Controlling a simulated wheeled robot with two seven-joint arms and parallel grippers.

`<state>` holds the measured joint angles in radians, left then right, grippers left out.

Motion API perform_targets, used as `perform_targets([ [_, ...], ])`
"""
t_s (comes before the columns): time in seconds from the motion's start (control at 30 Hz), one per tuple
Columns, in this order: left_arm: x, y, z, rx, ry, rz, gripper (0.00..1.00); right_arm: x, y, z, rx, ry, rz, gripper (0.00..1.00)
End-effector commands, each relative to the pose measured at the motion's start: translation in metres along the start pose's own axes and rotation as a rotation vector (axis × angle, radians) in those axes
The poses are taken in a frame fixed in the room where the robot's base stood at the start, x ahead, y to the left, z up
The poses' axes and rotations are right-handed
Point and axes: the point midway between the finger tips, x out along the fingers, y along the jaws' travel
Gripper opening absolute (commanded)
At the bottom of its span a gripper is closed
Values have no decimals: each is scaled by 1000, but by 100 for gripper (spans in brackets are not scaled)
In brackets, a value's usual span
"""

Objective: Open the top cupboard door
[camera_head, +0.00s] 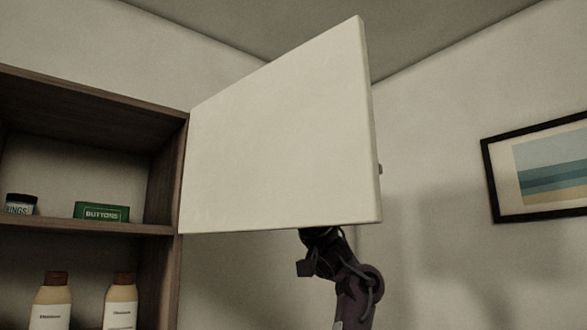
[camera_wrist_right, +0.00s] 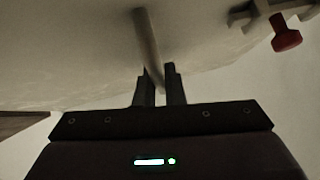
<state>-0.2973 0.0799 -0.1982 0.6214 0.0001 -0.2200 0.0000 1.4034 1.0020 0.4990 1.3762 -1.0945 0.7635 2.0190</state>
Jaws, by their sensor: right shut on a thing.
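The top cupboard door (camera_head: 280,140) is a pale panel. It stands swung wide open from the right side of the wooden cupboard (camera_head: 168,190), with the shelves exposed. In the right wrist view the door (camera_wrist_right: 80,50) fills the top, and its bar handle (camera_wrist_right: 147,45) runs down between the fingers. My right gripper (camera_wrist_right: 160,85) is shut on the handle. In the head view my right arm rises below the door, and the door hides the gripper and most of the handle. My left gripper is not in view.
A green buttons box (camera_head: 102,212) and a dark jar (camera_head: 20,204) stand on the upper shelf. Two bottles (camera_head: 52,302) stand below. A framed picture (camera_head: 535,168) hangs on the right wall. A red knob-like thing (camera_wrist_right: 286,34) shows in the right wrist view.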

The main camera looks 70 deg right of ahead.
Motion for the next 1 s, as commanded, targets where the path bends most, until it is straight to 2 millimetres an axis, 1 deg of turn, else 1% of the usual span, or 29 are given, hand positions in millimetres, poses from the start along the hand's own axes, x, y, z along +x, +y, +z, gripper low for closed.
perform_targets([
  [0.2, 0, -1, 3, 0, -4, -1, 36, 0, 0, 1, 1, -3, 0, 0],
  [0.23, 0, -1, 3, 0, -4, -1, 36, 0, 0, 1, 1, -3, 0, 12],
  [0.3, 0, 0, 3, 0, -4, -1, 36, 0, 0, 1, 1, -2, 1, 18],
  [0.57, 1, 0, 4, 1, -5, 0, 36, -1, 0, 0, 0, 0, 2, 18],
  [0.67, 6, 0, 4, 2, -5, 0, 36, -10, 1, 1, 0, 1, 4, 18],
  [0.8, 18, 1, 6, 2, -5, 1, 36, -34, 0, 3, -1, 2, 5, 18],
  [1.0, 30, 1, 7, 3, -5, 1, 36, -65, 1, 2, 2, 0, 6, 18],
])
